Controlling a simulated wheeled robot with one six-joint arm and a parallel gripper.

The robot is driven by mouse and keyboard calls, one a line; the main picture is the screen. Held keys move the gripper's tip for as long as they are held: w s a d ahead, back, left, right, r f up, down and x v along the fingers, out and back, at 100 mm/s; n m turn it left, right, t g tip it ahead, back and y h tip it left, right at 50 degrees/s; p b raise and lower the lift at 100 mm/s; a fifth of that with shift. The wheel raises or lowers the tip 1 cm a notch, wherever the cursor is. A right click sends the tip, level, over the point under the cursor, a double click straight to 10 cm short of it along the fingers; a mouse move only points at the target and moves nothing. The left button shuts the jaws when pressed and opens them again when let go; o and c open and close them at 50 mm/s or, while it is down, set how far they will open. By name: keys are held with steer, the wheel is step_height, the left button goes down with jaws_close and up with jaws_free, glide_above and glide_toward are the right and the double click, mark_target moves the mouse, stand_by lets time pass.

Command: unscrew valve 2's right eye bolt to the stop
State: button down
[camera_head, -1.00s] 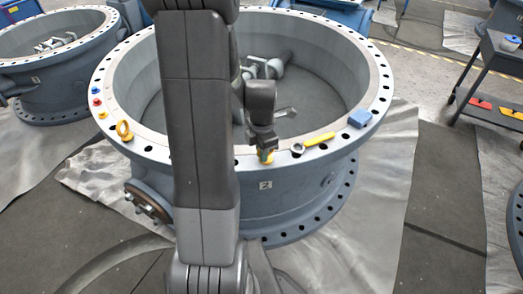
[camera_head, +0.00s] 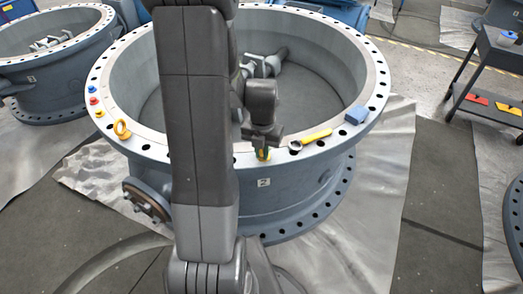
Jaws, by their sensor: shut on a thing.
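Valve 2 (camera_head: 330,170) is the large blue-grey ring in the middle, with a "2" label on its outer wall. My gripper (camera_head: 263,152) points down at the near rim, right of my arm. It is shut on the right eye bolt (camera_head: 263,155), of which only a small yellow part shows below the jaws. The jaws hide the rest, so I cannot tell how far its thread is out. The left eye bolt (camera_head: 122,129), a yellow ring, stands upright on the rim at the left.
A yellow-handled tool (camera_head: 316,136) and a blue block (camera_head: 356,115) lie on the rim to the right. Small red, blue and yellow items (camera_head: 93,101) sit on the left rim. A dark cart (camera_head: 490,80) stands far right. My arm hides part of the valve.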

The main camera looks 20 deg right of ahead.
steer(key=shift+n, duration=0.3)
steer(key=c, duration=1.5)
jaws_free()
steer(key=shift+o, duration=0.2)
step_height(320, 180, up, 14)
steer(key=p, duration=0.2)
steer(key=shift+f, duration=0.1)
